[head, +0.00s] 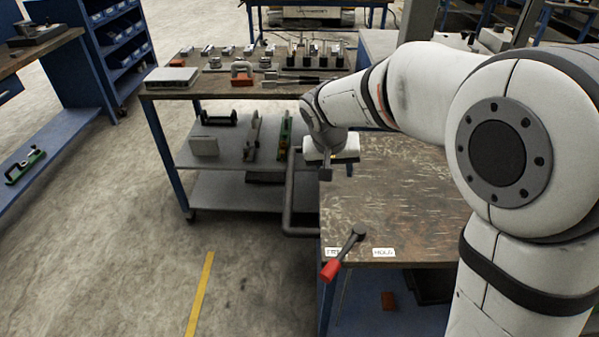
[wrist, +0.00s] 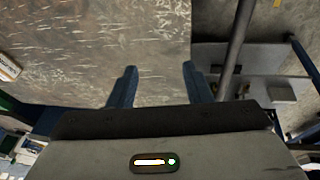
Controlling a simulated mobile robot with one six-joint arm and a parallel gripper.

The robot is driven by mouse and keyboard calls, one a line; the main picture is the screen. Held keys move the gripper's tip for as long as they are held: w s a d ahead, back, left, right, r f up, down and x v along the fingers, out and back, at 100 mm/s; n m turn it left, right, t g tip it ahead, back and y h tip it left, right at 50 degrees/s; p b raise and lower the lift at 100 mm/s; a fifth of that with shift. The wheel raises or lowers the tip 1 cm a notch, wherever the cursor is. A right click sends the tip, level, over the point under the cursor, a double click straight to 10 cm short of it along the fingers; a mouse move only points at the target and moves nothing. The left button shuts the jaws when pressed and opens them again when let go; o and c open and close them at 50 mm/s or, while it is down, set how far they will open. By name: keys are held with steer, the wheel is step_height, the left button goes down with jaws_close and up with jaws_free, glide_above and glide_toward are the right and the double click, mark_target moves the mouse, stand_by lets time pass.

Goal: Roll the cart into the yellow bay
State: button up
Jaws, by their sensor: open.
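A table with a scratched brown top (head: 400,200), which looks like the cart, stands under my arm; its top also shows in the wrist view (wrist: 90,50). A grey tube handle (head: 290,200) runs along its left side, and the tube shows right of my fingers in the wrist view (wrist: 237,45). A red-gripped lever (head: 345,253) sits at the top's front-left corner, beside two white labels. My gripper (head: 330,172) is open and empty near the top's left edge, apart from the tube in the wrist view (wrist: 158,82). A yellow floor line (head: 200,295) lies front left; the whole bay is not visible.
A shelved bench (head: 185,142) with small tools stands behind the handle. A blue bin rack (head: 115,40) and another bench (head: 35,60) are at far left. Bare concrete floor (head: 120,240) is open at front left.

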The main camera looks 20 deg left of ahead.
steer(key=n+t+b, duration=0.1)
steer(key=b, duration=0.1)
glide_toward(288, 189)
steer(key=f, duration=0.2)
steer(key=x, duration=0.6)
steer(key=shift+w+d+r, duration=0.1)
steer(key=shift+w+r, duration=0.1)
steer(key=shift+w, duration=0.15)
steer(key=shift+w+f, duration=0.3)
steer(key=shift+f, duration=0.35)
steer(key=shift+c, duration=0.5)
jaws_close()
